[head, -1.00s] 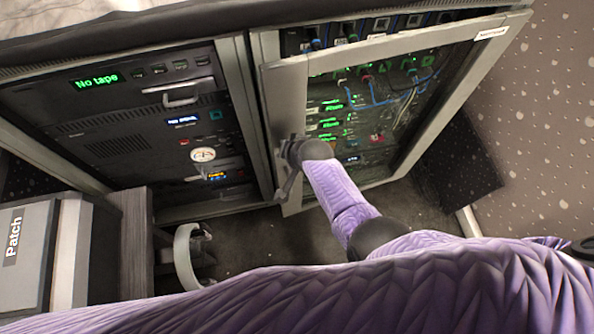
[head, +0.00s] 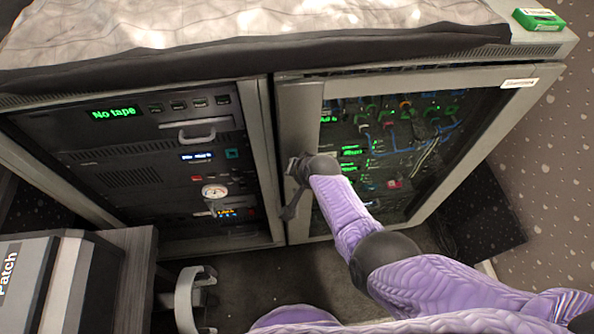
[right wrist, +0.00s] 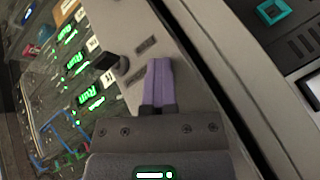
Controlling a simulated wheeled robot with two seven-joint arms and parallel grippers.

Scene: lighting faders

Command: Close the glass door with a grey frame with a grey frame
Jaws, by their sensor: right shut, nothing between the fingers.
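The glass door (head: 305,118) with a grey frame is the right-hand door of the rack cabinet. It stands almost flush with the cabinet front; I cannot tell whether a small gap is left. Its grey frame also shows in the right wrist view (right wrist: 203,45), with a black knob (right wrist: 107,61) on it. My right gripper (head: 296,168) is at the left stile of the door, by its dark handle (head: 288,205). In the right wrist view its purple fingers (right wrist: 160,66) are shut, empty, and against or very near the grey frame. My left gripper is not in view.
The left bay (head: 120,155) of the cabinet holds a unit reading "No tape". A green box (head: 538,19) lies on the cabinet top. A grey case marked "Patch" (head: 50,270) stands at lower left, near a pale curved object (head: 186,300).

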